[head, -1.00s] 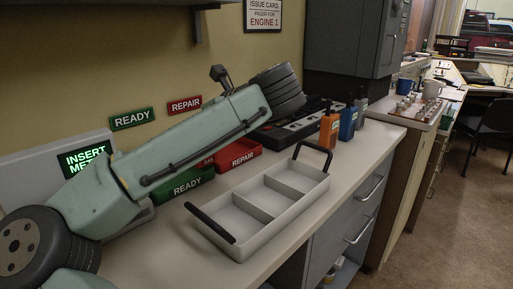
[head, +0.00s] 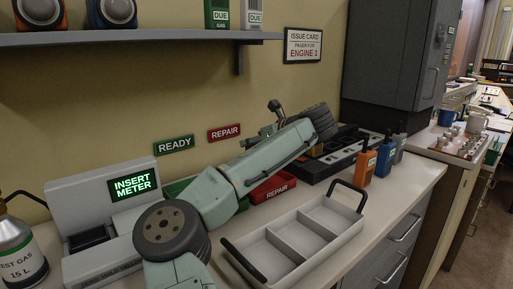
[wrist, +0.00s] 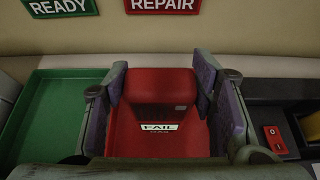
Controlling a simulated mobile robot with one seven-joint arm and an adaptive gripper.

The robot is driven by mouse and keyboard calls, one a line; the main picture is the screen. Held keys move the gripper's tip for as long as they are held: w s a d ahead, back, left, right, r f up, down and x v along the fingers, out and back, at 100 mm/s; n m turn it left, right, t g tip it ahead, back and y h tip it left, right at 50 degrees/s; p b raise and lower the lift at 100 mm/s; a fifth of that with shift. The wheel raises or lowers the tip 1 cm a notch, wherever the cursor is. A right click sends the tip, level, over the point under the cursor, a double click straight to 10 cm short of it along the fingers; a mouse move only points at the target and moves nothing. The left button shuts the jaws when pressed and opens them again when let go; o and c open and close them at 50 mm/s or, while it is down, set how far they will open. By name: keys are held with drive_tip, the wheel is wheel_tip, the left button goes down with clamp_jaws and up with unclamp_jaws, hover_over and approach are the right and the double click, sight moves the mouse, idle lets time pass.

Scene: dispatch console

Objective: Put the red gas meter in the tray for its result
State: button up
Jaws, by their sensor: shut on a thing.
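In the wrist view my gripper (wrist: 161,84) is shut on the red gas meter (wrist: 155,86), one finger on each side. Its label reads FAIL. The meter is above or in the red area under the REPAIR sign; I cannot tell whether it touches the bottom. In the head view the red REPAIR tray (head: 272,190) shows its front, and my arm hides the meter and most of the gripper. The green READY tray (wrist: 58,118) lies left of the meter in the wrist view and looks empty.
The tester (head: 95,215) at the left shows INSERT METER, and its slot looks empty. A grey three-part carrier (head: 345,240) stands in front of the trays. A black radio charger (head: 345,155) is right of the red tray, with radios (head: 367,160) beyond. A shelf (head: 130,40) hangs above.

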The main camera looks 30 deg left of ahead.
drive_tip(key=shift+w+a, duration=0.25)
drive_tip(key=shift+w, duration=0.1)
drive_tip(key=shift+f+p, duration=0.5)
drive_tip(key=shift+f, duration=1.3)
drive_tip(key=shift+f, duration=0.15)
drive_tip(key=o, duration=1.4)
drive_tip(key=shift+o, duration=0.2)
drive_tip(key=shift+d+r, duration=0.1)
drive_tip(key=shift+r, duration=0.1)
drive_tip(key=b+v, duration=0.2)
drive_tip(key=v, duration=1)
drive_tip(key=shift+b, duration=0.3)
